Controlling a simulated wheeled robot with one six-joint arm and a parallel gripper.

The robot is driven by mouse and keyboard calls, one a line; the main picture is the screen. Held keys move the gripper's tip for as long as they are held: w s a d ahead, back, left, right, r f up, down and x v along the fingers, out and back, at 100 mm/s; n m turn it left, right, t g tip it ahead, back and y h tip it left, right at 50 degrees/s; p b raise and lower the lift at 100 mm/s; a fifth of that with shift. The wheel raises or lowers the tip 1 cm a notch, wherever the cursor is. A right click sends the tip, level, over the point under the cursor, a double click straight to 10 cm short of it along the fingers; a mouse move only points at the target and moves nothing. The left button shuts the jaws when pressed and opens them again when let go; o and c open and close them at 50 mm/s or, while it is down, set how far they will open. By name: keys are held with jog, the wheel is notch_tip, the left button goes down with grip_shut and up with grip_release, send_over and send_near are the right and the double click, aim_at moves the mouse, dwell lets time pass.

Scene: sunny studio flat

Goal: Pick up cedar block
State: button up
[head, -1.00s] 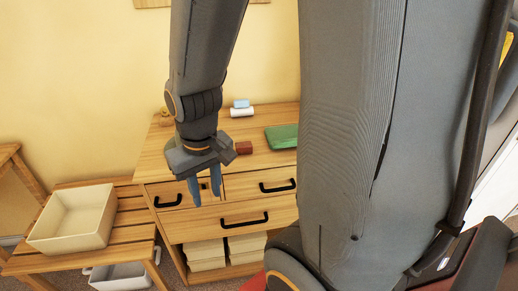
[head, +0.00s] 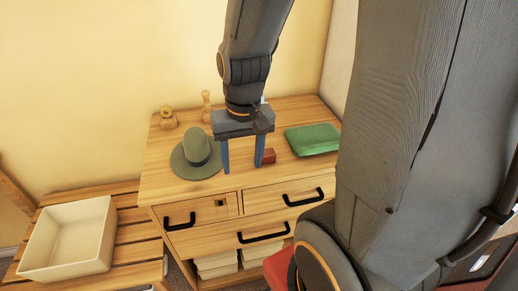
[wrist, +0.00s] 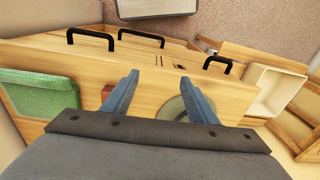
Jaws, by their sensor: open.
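The cedar block, a small reddish-brown block (head: 269,156), lies on the wooden dresser top, just right of my gripper's right finger in the head view. In the wrist view the block (wrist: 106,92) is partly hidden behind the left finger. My gripper (head: 243,168) points down over the dresser top near its front edge. Its fingers are apart with nothing between them; in the wrist view the gripper (wrist: 160,78) shows bare wood between the tips.
A green hat (head: 196,155) sits left of my gripper, and a green folded cloth-like item (head: 313,139) lies to the right. Small wooden items (head: 168,119) stand at the back left. A cream bin (head: 68,240) is on a slatted bench at left. Black handles (head: 262,232) project from the drawers.

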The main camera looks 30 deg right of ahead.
jog(key=w+d+m+y, duration=0.2)
jog(key=w+d+m, duration=0.1)
jog(key=d+m, duration=0.6)
jog(key=m+y, duration=0.2)
jog(key=m, duration=0.8)
send_near(266, 152)
jog(key=shift+p+x, duration=0.4)
jog(key=shift+x, duration=3.7)
jog(key=shift+s, duration=0.1)
jog(key=shift+c, duration=0.4)
jog(key=c, duration=1)
